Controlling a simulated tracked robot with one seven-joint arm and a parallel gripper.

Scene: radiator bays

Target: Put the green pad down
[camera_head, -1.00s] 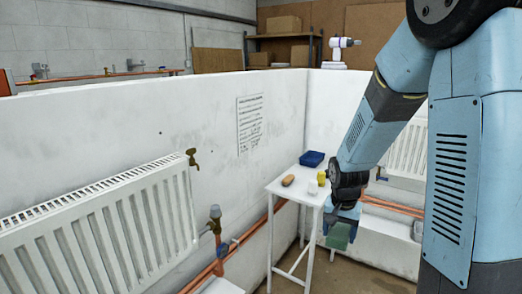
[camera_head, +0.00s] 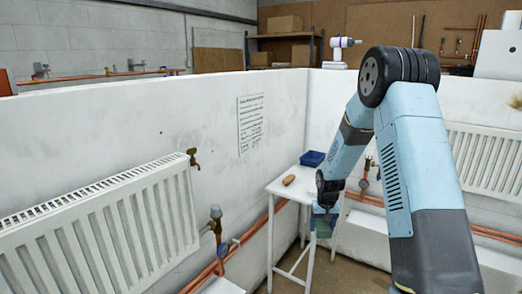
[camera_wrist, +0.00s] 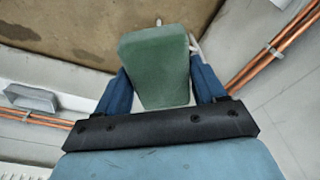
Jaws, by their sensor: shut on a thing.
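The green pad (camera_wrist: 157,68) is a dull green block held between the two blue fingers of my gripper (camera_wrist: 160,82) in the wrist view. In the head view my gripper (camera_head: 324,212) points down with the pad (camera_head: 323,230) low between its fingers. It overlaps the right front corner of the small white table (camera_head: 284,190). In the wrist view, brown floor and a pale strip lie beyond the pad.
On the table are a blue tray (camera_head: 312,158) and a brown oblong item (camera_head: 288,180). My arm hides part of the tabletop. A white radiator (camera_head: 100,230) and a brass valve (camera_head: 193,157) line the left wall. Copper pipes (camera_wrist: 268,55) run along a wall.

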